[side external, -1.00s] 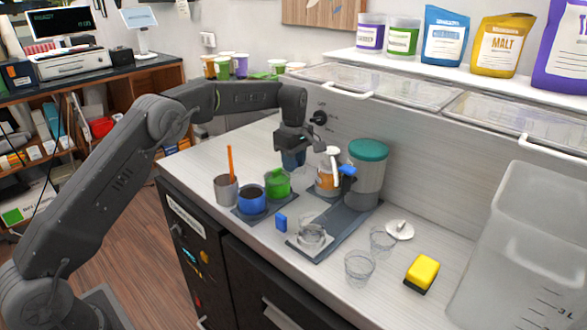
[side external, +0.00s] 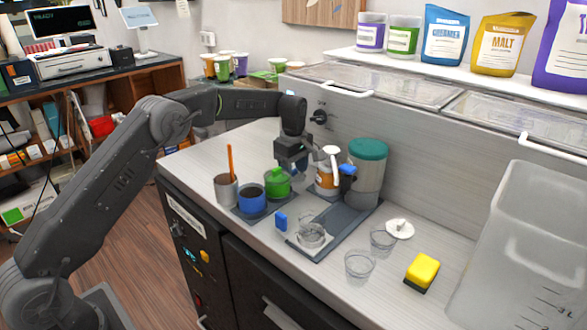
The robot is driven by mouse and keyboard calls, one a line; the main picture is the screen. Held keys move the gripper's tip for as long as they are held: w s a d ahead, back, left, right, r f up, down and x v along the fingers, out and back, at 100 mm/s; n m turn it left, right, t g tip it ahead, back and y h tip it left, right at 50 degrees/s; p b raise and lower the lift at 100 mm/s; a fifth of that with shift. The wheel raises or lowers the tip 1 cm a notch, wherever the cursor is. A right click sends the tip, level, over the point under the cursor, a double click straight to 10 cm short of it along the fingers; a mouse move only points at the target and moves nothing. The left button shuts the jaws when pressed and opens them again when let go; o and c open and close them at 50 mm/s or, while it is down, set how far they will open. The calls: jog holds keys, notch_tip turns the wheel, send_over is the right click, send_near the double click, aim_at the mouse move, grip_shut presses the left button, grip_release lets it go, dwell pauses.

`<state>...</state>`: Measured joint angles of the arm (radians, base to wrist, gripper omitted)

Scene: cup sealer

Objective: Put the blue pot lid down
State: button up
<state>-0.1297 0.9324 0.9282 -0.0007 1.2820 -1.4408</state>
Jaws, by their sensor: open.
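The blue pot (side external: 252,202) stands on a dark mat beside the green pot (side external: 278,185), and its top looks dark and open. My gripper (side external: 298,172) is open and low over the counter, just behind and right of the green pot and left of the orange-and-white jar (side external: 326,172). I cannot make out the blue lid clearly; the gripper and green pot hide the counter there.
A grey cup with an orange stick (side external: 227,190) stands left of the pots. A teal-lidded canister (side external: 367,172) stands behind the dark tray (side external: 350,222), with a clear cup (side external: 312,236) at its front. Clear cups (side external: 360,266) and a yellow sponge (side external: 423,271) lie right.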

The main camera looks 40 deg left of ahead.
aim_at(294, 170)
notch_tip(294, 170, up, 12)
jog(key=shift+r, duration=0.25)
dwell(0.4)
jog(key=s+d+r+m+t, duration=0.25)
jog(key=s+r+m, duration=0.3)
jog(key=s, duration=0.35)
jog(key=s+d+r+m+t, duration=0.1)
jog(key=s+d+r+m, duration=0.25)
jog(key=s+r, duration=0.4)
jog(key=s+d+f+m+t, duration=0.1)
jog(key=s+f+m, duration=0.3)
jog(key=s, duration=0.7)
jog(key=s+f+m+t, duration=0.1)
jog(key=s+f+m, duration=0.4)
jog(key=s, duration=0.6)
notch_tip(294, 170, down, 2)
jog(key=shift+d+f, duration=0.25)
jog(key=shift+d, duration=0.1)
